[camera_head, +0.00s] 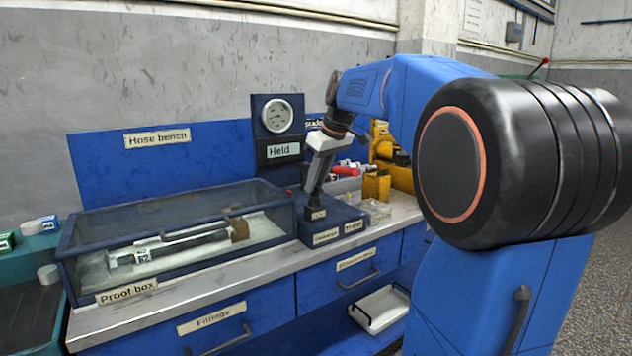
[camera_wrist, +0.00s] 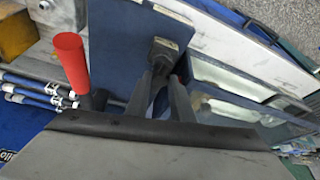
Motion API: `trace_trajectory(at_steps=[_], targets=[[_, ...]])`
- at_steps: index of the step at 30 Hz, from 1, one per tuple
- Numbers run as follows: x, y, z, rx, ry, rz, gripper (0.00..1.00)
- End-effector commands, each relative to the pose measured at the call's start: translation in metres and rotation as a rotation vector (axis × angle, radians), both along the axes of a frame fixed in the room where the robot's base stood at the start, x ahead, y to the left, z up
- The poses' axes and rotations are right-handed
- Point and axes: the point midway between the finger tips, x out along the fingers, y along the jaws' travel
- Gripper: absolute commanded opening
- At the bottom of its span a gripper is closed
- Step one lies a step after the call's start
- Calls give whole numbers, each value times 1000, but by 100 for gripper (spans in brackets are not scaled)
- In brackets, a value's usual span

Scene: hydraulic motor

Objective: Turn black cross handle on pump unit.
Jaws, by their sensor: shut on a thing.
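The pump unit (camera_head: 345,217) is a dark blue box with small labels on the bench, right of the glass-lidded box. My gripper (camera_head: 317,197) points down at its top and is shut on the black handle (camera_head: 316,212). In the wrist view the dark fingers of my gripper (camera_wrist: 165,82) meet the handle (camera_wrist: 164,50) on the blue top of the unit (camera_wrist: 122,50). The fingers hide much of the handle, so its cross shape and angle are hard to tell.
A red lever grip (camera_head: 342,171) stands close behind my gripper and also shows in the wrist view (camera_wrist: 70,60). The proof box (camera_head: 85,268) is left of the unit. A gauge panel (camera_head: 277,137) rises behind. Yellow parts (camera_head: 377,185) stand to the right.

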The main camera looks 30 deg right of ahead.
Motion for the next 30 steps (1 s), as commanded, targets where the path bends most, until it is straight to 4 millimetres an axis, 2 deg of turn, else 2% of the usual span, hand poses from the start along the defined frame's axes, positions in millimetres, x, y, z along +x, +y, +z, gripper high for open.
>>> trace_trajectory(at_steps=[14, 15, 17, 26, 30], targets=[[0, 0, 0, 0, 1, 13, 0], [0, 0, 0, 0, 1, 13, 28], [0, 0, 0, 0, 1, 13, 40], [0, 0, 1, 0, 1, 12, 40], [-3, -1, 9, -1, 0, 12, 40]])
